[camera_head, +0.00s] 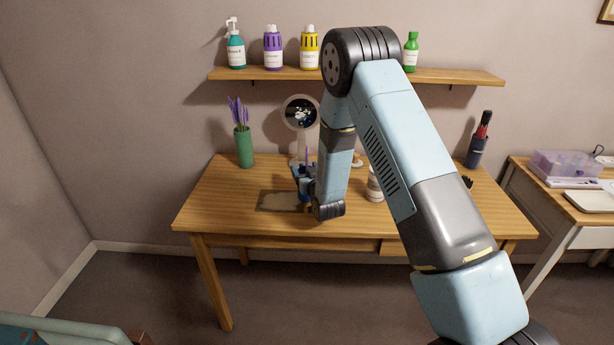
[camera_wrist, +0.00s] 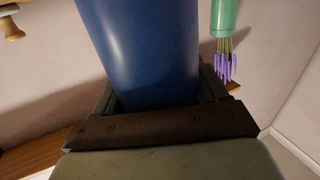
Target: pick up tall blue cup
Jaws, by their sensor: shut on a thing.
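My gripper (camera_head: 304,182) is over the left-middle part of the wooden desk, partly hidden behind my own forearm in the head view. In the wrist view my gripper (camera_wrist: 160,98) is shut on the tall blue cup (camera_wrist: 145,45), whose smooth dark blue side fills the space between the dark jaws. In the head view only a small blue patch of the cup (camera_head: 300,171) shows at the jaws. I cannot tell whether the cup's base touches the desk (camera_head: 225,200).
A grey-green mat (camera_head: 275,201) lies beside the gripper. A round mirror (camera_head: 300,112) stands behind it. A green vase (camera_head: 244,148) with purple flowers is left; a white jar (camera_head: 375,186) and dark holder (camera_head: 475,151) are right. A bottle shelf (camera_head: 450,77) hangs above.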

